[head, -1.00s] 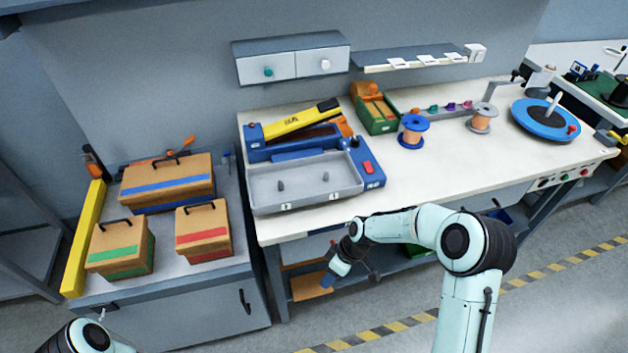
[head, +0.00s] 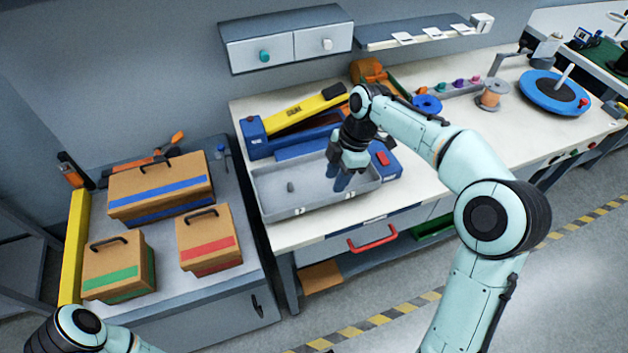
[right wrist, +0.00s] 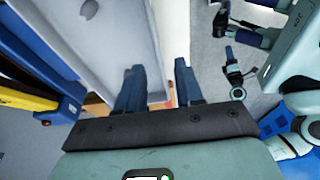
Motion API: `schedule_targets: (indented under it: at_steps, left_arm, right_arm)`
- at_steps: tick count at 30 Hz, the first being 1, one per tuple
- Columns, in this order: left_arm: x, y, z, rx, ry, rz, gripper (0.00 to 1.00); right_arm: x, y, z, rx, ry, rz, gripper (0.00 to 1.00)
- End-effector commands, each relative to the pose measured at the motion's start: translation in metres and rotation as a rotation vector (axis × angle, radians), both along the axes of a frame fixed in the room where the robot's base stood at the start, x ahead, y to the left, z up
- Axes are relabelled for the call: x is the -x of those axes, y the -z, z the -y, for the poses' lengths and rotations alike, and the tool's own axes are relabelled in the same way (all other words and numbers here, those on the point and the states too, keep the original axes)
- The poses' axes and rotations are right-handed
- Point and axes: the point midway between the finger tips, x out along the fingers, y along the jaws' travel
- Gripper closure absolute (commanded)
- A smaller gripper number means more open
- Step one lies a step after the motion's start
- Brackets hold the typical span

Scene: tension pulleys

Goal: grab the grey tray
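The grey tray (head: 265,188) is a shallow open box on the front left of the white workbench. It also fills the upper left of the right wrist view (right wrist: 120,35). A small grey peg stands in it. My right gripper (head: 346,182) points down at the tray's right part, near its front wall, and hides some of the tray. In the right wrist view my right gripper's (right wrist: 158,84) two blue fingers are apart, one over the tray's inside and one beyond its wall. Contact cannot be told. Only links of my left arm show; its gripper is out of view.
A blue device with a yellow arm (head: 305,110) stands behind the tray, its red switch to the right. Blue and copper spools (head: 493,95) stand farther right on the bench. Cardboard boxes (head: 160,188) occupy the left cabinet. A red handle (head: 372,240) is below the bench edge.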

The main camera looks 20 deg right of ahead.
Motion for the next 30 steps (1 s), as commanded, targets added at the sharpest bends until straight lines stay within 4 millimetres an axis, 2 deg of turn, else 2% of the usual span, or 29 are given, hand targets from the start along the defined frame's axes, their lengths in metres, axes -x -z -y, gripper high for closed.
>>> schedule_targets:
  at_steps: [1, 3, 10, 18, 28, 30]
  left_arm:
    - [0.001, 0.003, 0.000, -0.001, 0.000, -0.002, 0.57]
    - [0.002, 0.004, 0.000, 0.000, 0.000, -0.002, 0.57]
    - [0.002, 0.005, 0.000, 0.000, 0.000, -0.002, 0.57]
    - [0.003, 0.007, 0.000, 0.000, 0.000, -0.003, 0.57]
    - [0.003, 0.007, 0.000, 0.000, 0.000, -0.003, 0.57]
    - [0.003, 0.007, 0.000, 0.000, 0.000, -0.003, 0.57]
  right_arm:
    - [0.001, 0.011, -0.003, 0.000, 0.000, -0.003, 0.64]
    - [0.000, 0.020, -0.005, 0.000, 0.001, -0.002, 0.64]
    - [-0.001, 0.035, -0.009, 0.000, 0.002, -0.001, 0.64]
    - [-0.003, 0.073, -0.018, -0.001, 0.001, -0.002, 0.64]
    - [-0.003, 0.080, -0.020, 0.000, 0.002, 0.001, 0.64]
    - [-0.003, 0.080, -0.020, 0.000, 0.002, 0.001, 0.87]
